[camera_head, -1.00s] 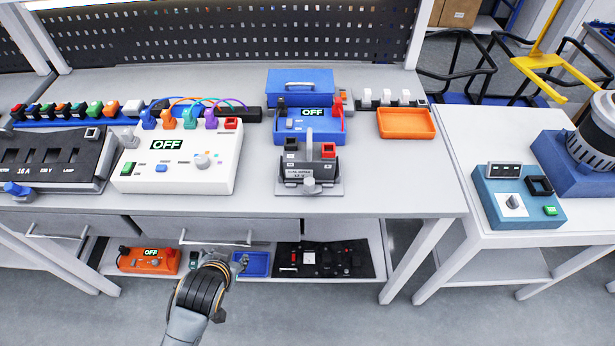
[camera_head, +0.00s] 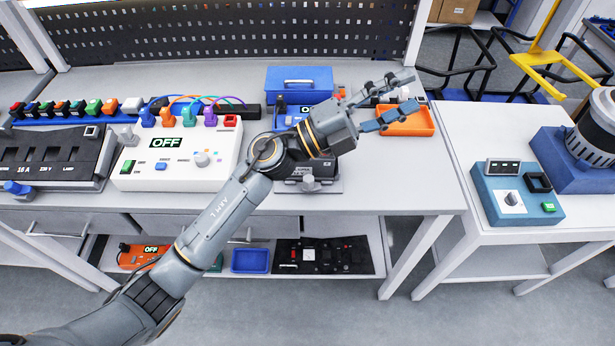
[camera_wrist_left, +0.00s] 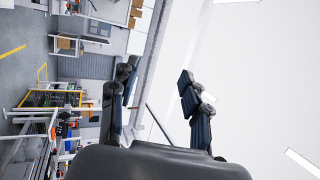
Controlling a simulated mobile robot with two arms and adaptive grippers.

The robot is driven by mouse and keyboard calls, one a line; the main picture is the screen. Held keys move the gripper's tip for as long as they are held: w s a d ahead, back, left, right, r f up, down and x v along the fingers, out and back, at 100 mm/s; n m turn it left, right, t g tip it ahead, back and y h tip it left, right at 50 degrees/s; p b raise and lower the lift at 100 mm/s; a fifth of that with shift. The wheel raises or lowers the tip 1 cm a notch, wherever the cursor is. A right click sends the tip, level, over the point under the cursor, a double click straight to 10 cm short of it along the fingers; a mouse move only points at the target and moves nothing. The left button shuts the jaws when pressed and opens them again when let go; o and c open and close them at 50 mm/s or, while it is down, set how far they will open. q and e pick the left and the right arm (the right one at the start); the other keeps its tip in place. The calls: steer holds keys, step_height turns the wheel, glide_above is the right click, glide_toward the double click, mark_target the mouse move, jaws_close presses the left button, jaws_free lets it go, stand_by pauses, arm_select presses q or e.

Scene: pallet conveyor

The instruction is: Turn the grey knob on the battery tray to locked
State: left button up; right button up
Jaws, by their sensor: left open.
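The battery tray (camera_head: 331,186) is a grey plate near the front edge of the bench. A dark battery (camera_head: 322,170) sits on it, mostly hidden by my left arm. The grey knob (camera_head: 309,182) shows at the tray's front edge, just below my left wrist; I cannot read its setting. My left gripper (camera_head: 405,91) is open and empty above the bench, beyond and to the right of the tray, pointing right over the orange tray. In the left wrist view its open fingers (camera_wrist_left: 158,88) have nothing between them. My right gripper is not in view.
A white box with an OFF display (camera_head: 166,142) and coloured plugs stands left of the battery tray. A blue case (camera_head: 299,78) is behind it. An orange tray (camera_head: 407,129) lies to the right, partly under my gripper. The bench's right front area is clear.

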arm_select(q)
steer(key=s+d+f+m+g+y, duration=0.2)
steer(key=s+d+m+g, duration=0.1)
steer(key=m+g, duration=0.2)
steer(key=m+y, duration=0.5)
steer(key=y, duration=1.5)
glide_above(307, 180)
step_height(307, 180, down, 12)
steer(key=shift+g, duration=0.4)
step_height(307, 180, down, 13)
steer(key=p, duration=0.4)
steer(key=shift+f, duration=0.15)
steer(key=shift+c, duration=0.2)
jaws_close()
